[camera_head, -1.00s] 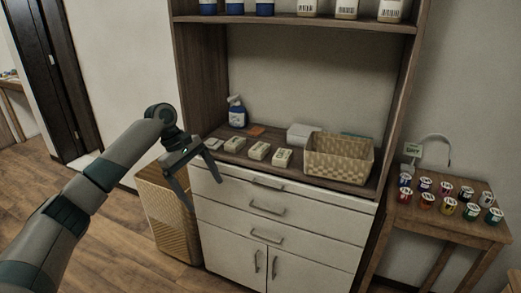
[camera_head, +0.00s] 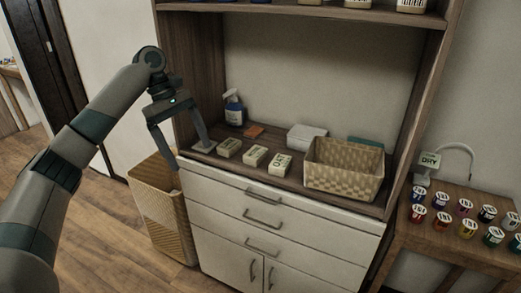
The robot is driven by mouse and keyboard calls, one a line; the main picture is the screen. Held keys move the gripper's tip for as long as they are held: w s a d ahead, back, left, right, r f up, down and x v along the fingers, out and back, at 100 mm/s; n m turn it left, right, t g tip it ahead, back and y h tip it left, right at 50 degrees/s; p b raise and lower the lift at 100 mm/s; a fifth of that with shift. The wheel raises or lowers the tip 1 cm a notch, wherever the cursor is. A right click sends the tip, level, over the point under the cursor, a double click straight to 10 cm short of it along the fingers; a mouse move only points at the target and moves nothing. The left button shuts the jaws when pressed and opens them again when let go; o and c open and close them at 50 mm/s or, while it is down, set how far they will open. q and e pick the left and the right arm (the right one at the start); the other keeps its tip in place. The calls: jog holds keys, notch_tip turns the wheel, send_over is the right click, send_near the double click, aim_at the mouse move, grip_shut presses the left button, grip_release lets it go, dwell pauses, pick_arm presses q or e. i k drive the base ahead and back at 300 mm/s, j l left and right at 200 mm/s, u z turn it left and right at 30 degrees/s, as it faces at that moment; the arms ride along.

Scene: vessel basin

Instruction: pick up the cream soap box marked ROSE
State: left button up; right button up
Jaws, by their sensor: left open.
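Several small cream boxes lie in a row along the front of the cabinet counter: a left box (camera_head: 229,147), a middle box (camera_head: 254,156) and a right box (camera_head: 279,165). Their tops bear marks too small to read, so I cannot tell which is marked ROSE. A flatter pale item (camera_head: 204,146) lies left of them, partly behind a finger. My left gripper (camera_head: 190,147) is open and empty, pointing down at the counter's left front edge, left of the boxes. My right gripper is not in view.
A woven basket (camera_head: 344,182) stands on the right of the counter (camera_head: 300,187), with a white box (camera_head: 306,137) behind. A spray bottle (camera_head: 233,108) and an orange item (camera_head: 254,131) are at the back left. A tall bin (camera_head: 163,215) stands below left.

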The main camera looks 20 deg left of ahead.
aim_at(254, 157)
jog(key=i, duration=0.95)
